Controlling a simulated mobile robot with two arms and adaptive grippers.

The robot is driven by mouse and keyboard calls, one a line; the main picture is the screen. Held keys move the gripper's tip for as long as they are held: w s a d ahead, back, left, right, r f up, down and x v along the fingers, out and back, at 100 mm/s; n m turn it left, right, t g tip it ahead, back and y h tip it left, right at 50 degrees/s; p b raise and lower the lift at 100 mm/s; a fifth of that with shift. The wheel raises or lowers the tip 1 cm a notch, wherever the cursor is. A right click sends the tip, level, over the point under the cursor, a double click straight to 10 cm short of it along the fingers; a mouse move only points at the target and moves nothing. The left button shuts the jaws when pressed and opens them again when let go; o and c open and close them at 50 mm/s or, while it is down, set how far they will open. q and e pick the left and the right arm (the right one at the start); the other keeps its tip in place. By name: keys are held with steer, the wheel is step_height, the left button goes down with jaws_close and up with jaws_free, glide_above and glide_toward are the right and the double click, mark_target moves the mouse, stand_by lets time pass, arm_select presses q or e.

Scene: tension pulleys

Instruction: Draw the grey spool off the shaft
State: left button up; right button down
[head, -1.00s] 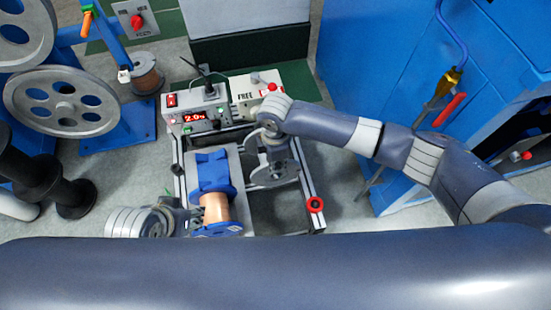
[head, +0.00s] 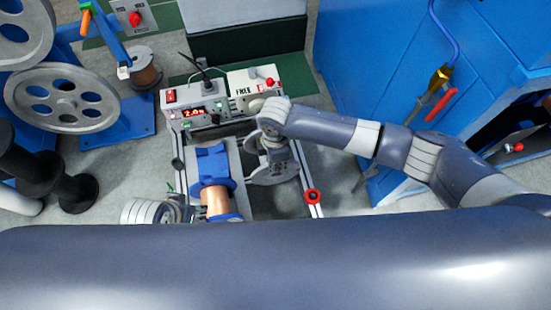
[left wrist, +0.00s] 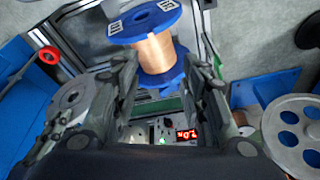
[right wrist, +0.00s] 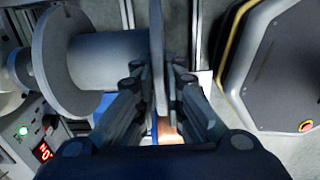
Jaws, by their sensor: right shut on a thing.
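The grey spool (right wrist: 105,60) shows large in the right wrist view, with a flange at each end of a grey barrel. In the head view its lower flange (head: 273,173) shows under my right gripper (head: 272,147). My right gripper (right wrist: 158,78) is shut on the edge of the nearer flange, one finger on each face. The shaft (right wrist: 20,68) shows at the far end of the spool; the rest is hidden inside it. My left gripper (left wrist: 160,72) is open and empty, facing a blue-flanged copper wire spool (left wrist: 157,50).
A control box (head: 193,112) with a red display stands behind the frame, beside a grey block marked FREE (head: 245,92). A red knob (head: 312,196) sits on the frame's right rail. A blue cabinet (head: 375,60) is at right; black spools (head: 70,190) stand at left.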

arm_select(q)
steer(key=shift+w+f, duration=0.1)
steer(key=shift+f, duration=0.1)
stand_by(0.3)
steer(key=shift+s+p+x, duration=0.1)
steer(key=shift+p+x, duration=0.15)
steer(key=shift+x, duration=0.4)
steer(key=shift+s+p+x, duration=0.15)
steer(key=shift+p+x, duration=0.05)
steer(key=shift+x, duration=0.5)
steer(key=shift+w+d+f, duration=0.1)
steer(key=shift+d+f, duration=0.05)
steer(key=shift+f, duration=0.1)
steer(key=shift+f, duration=0.15)
steer(key=shift+w, duration=0.1)
arm_select(e)
steer(key=shift+s, duration=0.1)
